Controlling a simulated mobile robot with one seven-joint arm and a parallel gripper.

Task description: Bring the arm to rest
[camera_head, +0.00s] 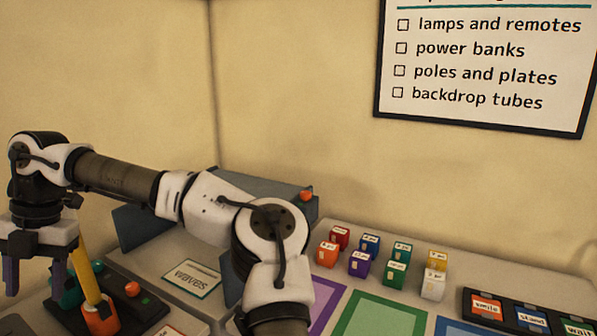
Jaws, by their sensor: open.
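My arm reaches from the bottom middle of the head view up and over to the left, with its elbow bent. My gripper (35,280) hangs at the far left, pointing down, with its two dark fingers apart and nothing visible between them. A yellow stick (86,272) stands tilted in an orange holder (101,318) just right of the gripper. I cannot tell whether a finger touches the stick. What lies below the fingertips is partly out of view.
A dark panel (150,312) with a red knob (132,289) lies beside the holder. A grey box (262,188) stands behind my arm, near a "waves" card (192,279). Several small coloured blocks (361,263), a green mat (384,314) and a black card tray (507,312) are right.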

